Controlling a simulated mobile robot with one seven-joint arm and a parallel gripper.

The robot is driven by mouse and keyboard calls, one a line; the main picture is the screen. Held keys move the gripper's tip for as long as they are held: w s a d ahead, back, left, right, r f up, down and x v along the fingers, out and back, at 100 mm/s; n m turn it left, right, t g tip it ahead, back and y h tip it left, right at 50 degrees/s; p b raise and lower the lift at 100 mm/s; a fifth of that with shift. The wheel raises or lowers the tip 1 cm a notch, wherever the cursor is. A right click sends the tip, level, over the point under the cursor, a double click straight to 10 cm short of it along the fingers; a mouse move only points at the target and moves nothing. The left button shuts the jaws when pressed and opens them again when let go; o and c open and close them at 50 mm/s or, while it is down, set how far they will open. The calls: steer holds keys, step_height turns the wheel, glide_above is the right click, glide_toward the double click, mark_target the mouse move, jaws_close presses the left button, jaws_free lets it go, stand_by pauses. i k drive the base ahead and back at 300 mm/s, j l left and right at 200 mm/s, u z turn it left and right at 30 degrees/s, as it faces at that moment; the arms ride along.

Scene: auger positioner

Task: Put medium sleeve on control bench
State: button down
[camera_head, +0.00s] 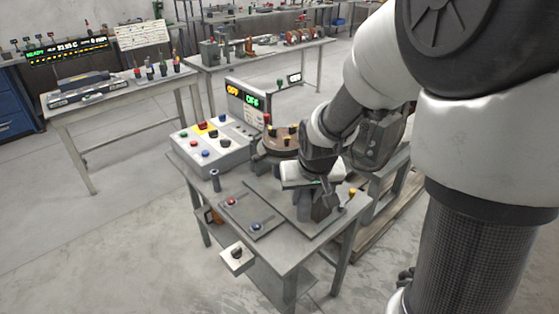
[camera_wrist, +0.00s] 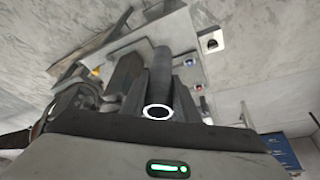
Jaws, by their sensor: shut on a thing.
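My gripper (camera_head: 318,203) is low over the right part of the control bench (camera_head: 283,250), in front of the round brown turntable fixture (camera_head: 278,143). In the wrist view my gripper (camera_wrist: 158,85) is shut on a dark grey tube, which I take to be the medium sleeve (camera_wrist: 160,75). Its near end shows as a pale ring. In the head view the sleeve cannot be made out clearly among the fingers. Whether it touches the bench top cannot be told.
A grey control box (camera_head: 213,146) with coloured buttons stands at the bench's back left. A small dark upright cylinder (camera_head: 215,181) stands before it. A flat plate with red and blue knobs (camera_head: 252,214) lies front left. Other tables (camera_head: 120,103) stand behind.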

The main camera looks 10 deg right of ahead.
mark_target(238, 179)
steer(key=k+j, duration=0.1)
steer(key=j, duration=0.5)
steer(key=j+z, duration=0.15)
steer(key=j, duration=0.3)
steer(key=k+j+z, duration=0.15)
steer(key=j, duration=0.3)
steer(key=i+j+z, duration=0.15)
steer(key=j, duration=0.3)
steer(key=j+z, duration=0.2)
steer(key=j, duration=0.25)
steer(key=i+j+z, duration=0.1)
steer(key=j, duration=0.2)
steer(key=i+j+z, duration=0.1)
steer(key=j, duration=0.2)
steer(key=i+j+z, duration=0.1)
steer(key=j, duration=0.2)
steer(key=i+j+z, duration=0.1)
steer(key=j, duration=0.2)
steer(key=i+j+z, duration=0.1)
steer(key=j, duration=0.2)
steer(key=i+j+z, duration=0.1)
steer(key=j, duration=0.2)
steer(key=i+j+z, duration=0.25)
steer(key=i+j, duration=0.4)
steer(key=i, duration=0.05)
